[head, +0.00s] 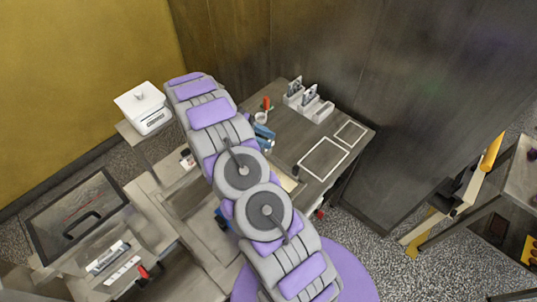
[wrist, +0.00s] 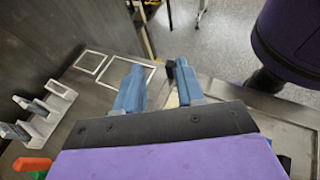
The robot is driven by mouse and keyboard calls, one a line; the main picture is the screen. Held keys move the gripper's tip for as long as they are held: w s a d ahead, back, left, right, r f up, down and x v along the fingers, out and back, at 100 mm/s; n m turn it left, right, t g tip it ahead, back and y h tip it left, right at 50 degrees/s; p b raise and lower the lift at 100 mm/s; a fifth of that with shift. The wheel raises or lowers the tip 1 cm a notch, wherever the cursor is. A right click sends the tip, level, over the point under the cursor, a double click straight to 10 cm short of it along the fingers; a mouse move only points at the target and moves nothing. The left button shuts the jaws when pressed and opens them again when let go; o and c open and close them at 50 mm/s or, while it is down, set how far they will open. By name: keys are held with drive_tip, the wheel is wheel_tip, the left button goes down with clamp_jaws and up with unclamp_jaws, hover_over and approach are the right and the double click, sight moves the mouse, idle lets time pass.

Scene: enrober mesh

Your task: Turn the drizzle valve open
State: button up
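My gripper (wrist: 158,84) is open in the wrist view, its two blue fingers apart with nothing held between them. In the head view the blue gripper (head: 264,139) is over the near left part of the dark worktop, partly hidden by my arm. I cannot tell for sure which part is the drizzle valve. A small dark knob-like piece (wrist: 170,69) shows close to the right finger in the wrist view; contact cannot be told. A red-handled part (head: 143,271) is at the lower left in the head view, and another small red part (head: 319,213) is below the worktop's near edge.
The dark worktop (head: 310,128) carries white-outlined rectangles (head: 323,159) and a pale rack (head: 308,101) at the back. An orange-handled item (head: 267,103) stands by the rack. A white scale-like box (head: 143,107) is at left. A bench (head: 520,190) stands at right beyond open floor.

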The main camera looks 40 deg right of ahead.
drive_tip(key=s+a, duration=0.4)
drive_tip(key=s, duration=0.2)
drive_tip(key=shift+s+r+b, duration=0.15)
drive_tip(key=shift+r+b, duration=0.2)
drive_tip(key=shift+b, duration=0.05)
